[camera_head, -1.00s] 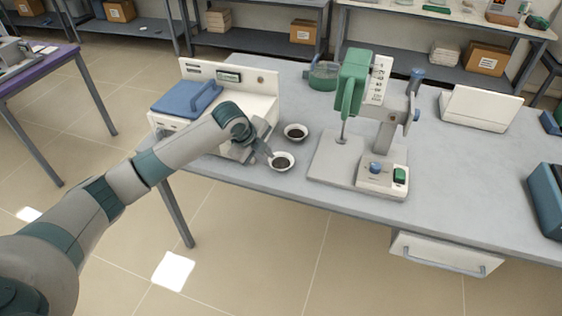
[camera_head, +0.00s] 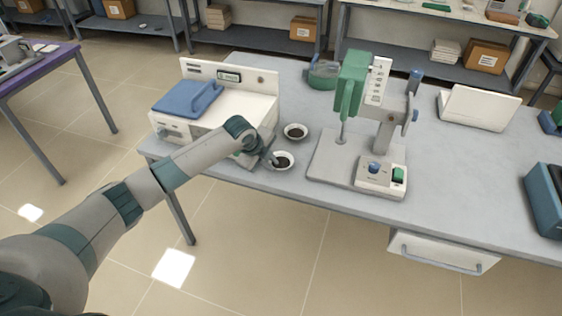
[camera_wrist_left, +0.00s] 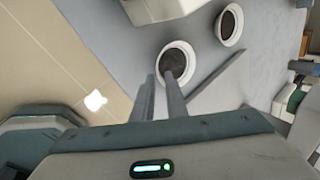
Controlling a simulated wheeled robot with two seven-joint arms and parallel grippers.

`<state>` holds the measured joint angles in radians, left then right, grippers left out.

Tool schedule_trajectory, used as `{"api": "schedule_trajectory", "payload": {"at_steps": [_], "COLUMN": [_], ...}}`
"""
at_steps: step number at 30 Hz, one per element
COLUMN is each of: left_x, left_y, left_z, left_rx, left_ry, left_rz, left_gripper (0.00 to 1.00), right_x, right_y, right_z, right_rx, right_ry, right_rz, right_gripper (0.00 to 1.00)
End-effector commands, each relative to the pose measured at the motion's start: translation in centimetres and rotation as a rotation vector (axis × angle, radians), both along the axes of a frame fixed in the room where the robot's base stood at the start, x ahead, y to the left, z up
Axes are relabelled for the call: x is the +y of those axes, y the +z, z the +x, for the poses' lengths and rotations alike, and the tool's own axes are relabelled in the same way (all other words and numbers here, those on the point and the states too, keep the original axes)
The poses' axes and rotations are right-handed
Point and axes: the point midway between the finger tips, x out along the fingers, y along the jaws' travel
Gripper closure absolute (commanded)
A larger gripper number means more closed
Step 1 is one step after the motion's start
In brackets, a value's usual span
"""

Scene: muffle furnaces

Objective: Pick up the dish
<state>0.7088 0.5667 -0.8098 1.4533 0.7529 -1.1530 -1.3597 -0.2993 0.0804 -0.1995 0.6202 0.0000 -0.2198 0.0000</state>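Two small white dishes with dark contents stand on the grey bench. The near dish (camera_head: 287,167) is close to the bench's front edge and also shows in the left wrist view (camera_wrist_left: 189,54). The far dish (camera_head: 295,139) stands behind it and shows in the left wrist view (camera_wrist_left: 239,27). My left gripper (camera_head: 274,161) is at the left side of the near dish. In the left wrist view its fingers (camera_wrist_left: 159,80) are apart with a narrow gap; one overlaps the dish's rim and the other is outside it. Whether they touch the dish is unclear. My right gripper is not in view.
A white furnace (camera_head: 255,95) with a blue lid (camera_head: 186,98) stands left of the dishes. A green and white stirrer stand (camera_head: 352,90) is on their right.

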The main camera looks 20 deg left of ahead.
Motion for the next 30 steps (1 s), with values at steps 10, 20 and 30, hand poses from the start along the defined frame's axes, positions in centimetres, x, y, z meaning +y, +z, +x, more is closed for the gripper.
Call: {"api": "schedule_trajectory", "payload": {"at_steps": [10, 20, 30], "left_x": [-0.4, -0.4, -0.4], "left_y": [-2.5, -2.6, -2.6], "left_z": [1.3, 1.3, 1.2], "left_rx": [0.000, 0.000, 0.000], "left_ry": [0.001, 0.000, 0.000], "left_rz": [0.000, 0.000, 0.000], "left_gripper": [0.87, 0.87, 1.00], "right_x": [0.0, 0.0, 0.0], "right_y": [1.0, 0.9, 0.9], "right_z": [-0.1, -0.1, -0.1], "right_rx": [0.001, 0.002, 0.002], "right_ry": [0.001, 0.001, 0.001], "right_rz": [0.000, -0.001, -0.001], "right_gripper": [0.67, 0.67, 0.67]}}
